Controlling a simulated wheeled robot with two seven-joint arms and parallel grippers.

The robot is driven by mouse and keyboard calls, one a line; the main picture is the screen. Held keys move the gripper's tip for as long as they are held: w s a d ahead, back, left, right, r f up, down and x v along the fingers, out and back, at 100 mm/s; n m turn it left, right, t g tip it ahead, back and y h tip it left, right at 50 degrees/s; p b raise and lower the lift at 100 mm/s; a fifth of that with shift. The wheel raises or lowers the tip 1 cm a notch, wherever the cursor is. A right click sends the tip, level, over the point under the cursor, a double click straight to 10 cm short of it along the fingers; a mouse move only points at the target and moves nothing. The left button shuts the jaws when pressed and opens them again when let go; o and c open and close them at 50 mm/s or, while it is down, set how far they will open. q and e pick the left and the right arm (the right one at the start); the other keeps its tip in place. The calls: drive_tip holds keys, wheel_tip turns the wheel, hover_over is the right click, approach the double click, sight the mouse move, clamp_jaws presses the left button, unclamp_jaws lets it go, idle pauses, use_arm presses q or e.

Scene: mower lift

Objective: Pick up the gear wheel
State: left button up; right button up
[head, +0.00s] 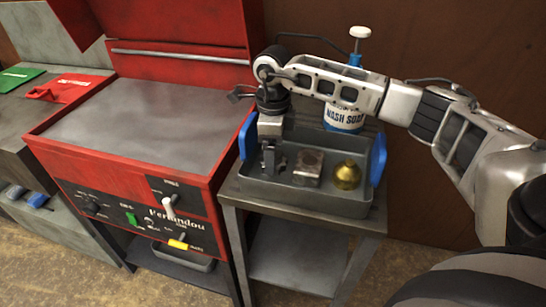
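My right gripper (271,162) comes in from the right and points down into the left part of a grey tray (312,197). Its fingers are small and dark here, so I cannot tell whether they are open or shut. A small dark grey piece (282,165) shows just right of the fingertips; it may be the gear wheel, but its shape is partly hidden and too small to be sure. A brownish metal block (308,167) and a round brass part (347,175) sit in the tray to the right of the gripper. My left gripper is not in view.
The tray has blue handles (378,160) and stands on a metal table (301,212). A wash soap bottle (344,117) with a white pump stands behind it. A red machine (130,190) with a grey top is close on the left. A brown wall is behind.

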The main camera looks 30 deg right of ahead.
drive_tip(key=shift+f, duration=0.8)
drive_tip(key=c, duration=1.2)
drive_tip(key=shift+c, duration=0.4)
drive_tip(key=shift+r, duration=0.15)
